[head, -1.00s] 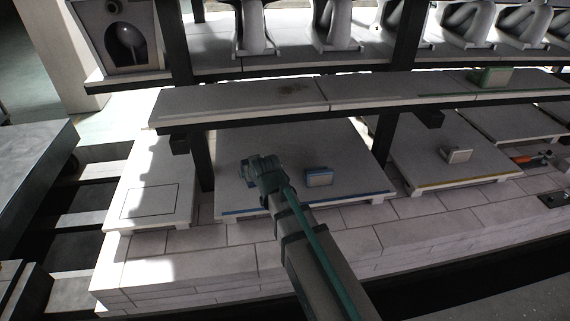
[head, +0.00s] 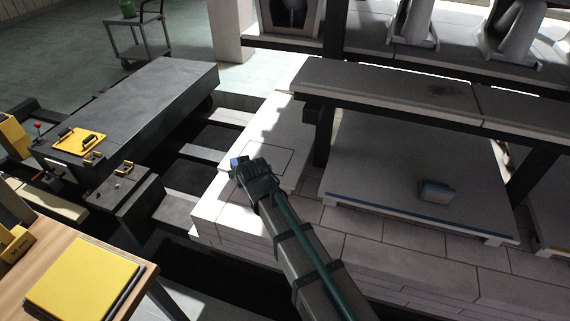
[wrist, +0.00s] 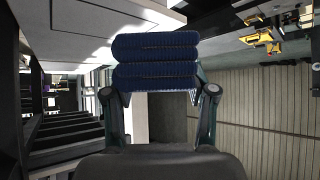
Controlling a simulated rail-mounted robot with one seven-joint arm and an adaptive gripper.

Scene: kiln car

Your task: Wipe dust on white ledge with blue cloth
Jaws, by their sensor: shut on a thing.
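My gripper (wrist: 160,110) is shut on a folded dark blue ribbed cloth (wrist: 155,60), which sticks out beyond the fingers in the wrist view. In the head view the gripper (head: 243,170) is in front of the pale slab at the left end of the stack, with a bit of the blue cloth (head: 236,162) showing at its tip. I cannot tell whether the cloth touches anything. A pale ledge (head: 365,83) runs along the upper right of the head view. A dark dusty patch (head: 446,90) lies on it, well right of the gripper.
A blue-edged board (head: 400,155) below the ledge bears a small blue-and-grey block (head: 437,191). Dark posts (head: 324,140) hold up the ledge. Pale castings (head: 415,22) stand above. A dark bench (head: 130,100) and a wooden table (head: 120,255) are at left.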

